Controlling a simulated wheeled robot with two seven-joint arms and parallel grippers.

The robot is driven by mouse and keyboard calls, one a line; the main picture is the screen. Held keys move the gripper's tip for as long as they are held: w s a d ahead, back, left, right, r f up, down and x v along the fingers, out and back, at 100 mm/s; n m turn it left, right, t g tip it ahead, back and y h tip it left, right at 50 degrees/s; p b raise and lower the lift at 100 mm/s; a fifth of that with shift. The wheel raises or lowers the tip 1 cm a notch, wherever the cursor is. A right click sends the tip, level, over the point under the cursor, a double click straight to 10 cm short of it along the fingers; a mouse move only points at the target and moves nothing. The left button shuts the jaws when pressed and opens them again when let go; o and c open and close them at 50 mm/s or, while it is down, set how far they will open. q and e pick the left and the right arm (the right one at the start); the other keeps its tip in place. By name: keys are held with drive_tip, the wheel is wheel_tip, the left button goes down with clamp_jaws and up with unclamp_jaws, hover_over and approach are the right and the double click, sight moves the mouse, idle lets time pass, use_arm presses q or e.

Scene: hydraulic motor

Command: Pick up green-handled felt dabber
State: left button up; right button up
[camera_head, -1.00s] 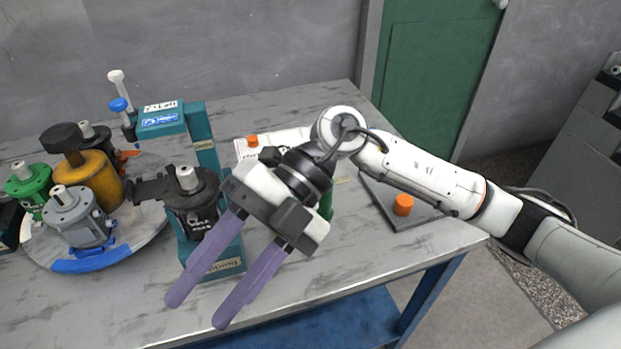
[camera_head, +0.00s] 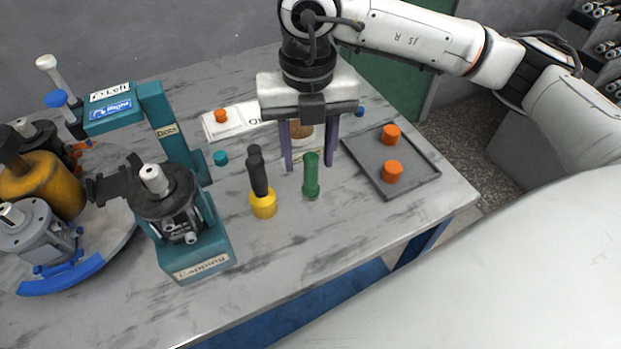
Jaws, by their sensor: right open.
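The green-handled dabber (camera_head: 311,180) stands upright on the table, right of the middle of the picture. Its green handle shows; its felt cannot be made out. My right gripper (camera_head: 309,166) points down with its two purple fingers apart, just behind the dabber in the picture. The dabber's top overlaps the gap between the fingertips, but I see no contact. The gripper holds nothing. My left gripper is not in view.
A black-handled tool with a yellow base (camera_head: 263,205) stands close left of the dabber. A teal fixture (camera_head: 205,245) holding a dark motor is further left. A grey tray (camera_head: 368,160) with orange pieces lies to the right. A brownish round object (camera_head: 302,131) shows between the fingers.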

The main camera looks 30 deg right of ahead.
sight(311, 171)
wheel_tip(311, 171, down, 5)
drive_tip(key=shift+s+d+r, duration=0.1)
drive_tip(key=shift+d+r, duration=0.05)
drive_tip(key=shift+r, duration=0.05)
clamp_jaws()
